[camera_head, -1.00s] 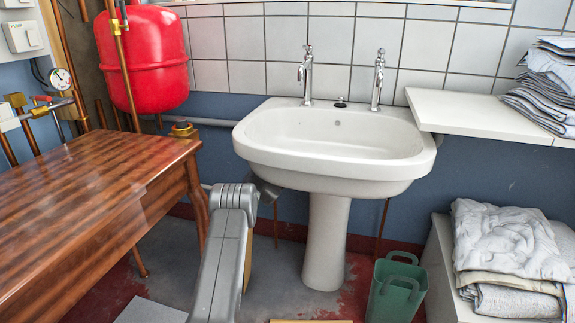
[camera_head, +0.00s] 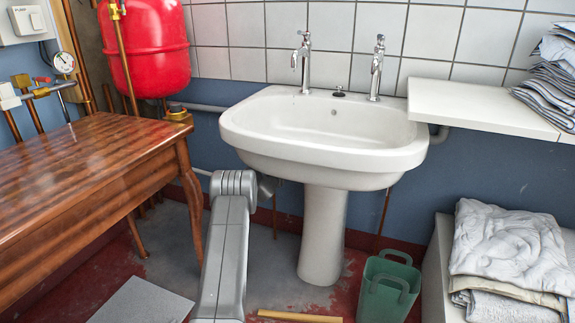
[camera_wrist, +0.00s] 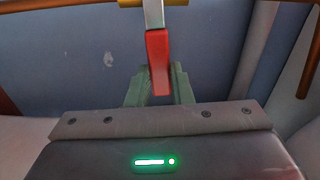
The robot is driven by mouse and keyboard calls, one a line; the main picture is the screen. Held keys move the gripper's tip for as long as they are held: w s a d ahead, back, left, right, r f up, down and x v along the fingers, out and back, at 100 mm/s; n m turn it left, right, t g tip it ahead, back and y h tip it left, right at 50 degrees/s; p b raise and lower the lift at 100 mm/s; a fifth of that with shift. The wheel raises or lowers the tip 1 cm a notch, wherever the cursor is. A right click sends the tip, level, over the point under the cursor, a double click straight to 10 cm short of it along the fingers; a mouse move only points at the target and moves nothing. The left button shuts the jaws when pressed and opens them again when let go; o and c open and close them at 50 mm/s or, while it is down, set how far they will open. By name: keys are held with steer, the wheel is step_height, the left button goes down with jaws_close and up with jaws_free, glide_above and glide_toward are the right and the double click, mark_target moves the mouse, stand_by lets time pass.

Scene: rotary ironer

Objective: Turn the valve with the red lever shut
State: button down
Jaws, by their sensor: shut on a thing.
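In the wrist view a red lever (camera_wrist: 159,62) hangs down on a pale metal stem from a brass fitting (camera_wrist: 152,3) on a copper pipe. My gripper (camera_wrist: 161,88) is shut on the lever, with its green fingers on either side of the lever's lower end. In the head view my arm reaches under the white sink (camera_head: 325,163), and its end and the gripped lever are hidden there. A small red handle (camera_head: 42,79) also shows on the pipework at the left, apart from my arm.
A wooden table (camera_head: 90,160) stands at the left, below a red tank (camera_head: 143,45) and a gauge (camera_head: 64,62). The sink pedestal (camera_head: 323,235) and a green bucket (camera_head: 388,292) are right of my arm. A yellowish bar (camera_head: 300,316) lies on the floor.

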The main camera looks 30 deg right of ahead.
stand_by(0.3)
steer(key=c, duration=1.3)
jaws_free()
steer(key=shift+a, duration=0.1)
steer(key=p+v, duration=0.3)
steer(key=v, duration=1)
steer(key=shift+s+a, duration=0.25)
steer(key=b+x, duration=0.3)
steer(key=x, duration=1.1)
steer(key=shift+s, duration=0.1)
steer(key=shift+s+a, duration=0.1)
steer(key=shift+a, duration=0.05)
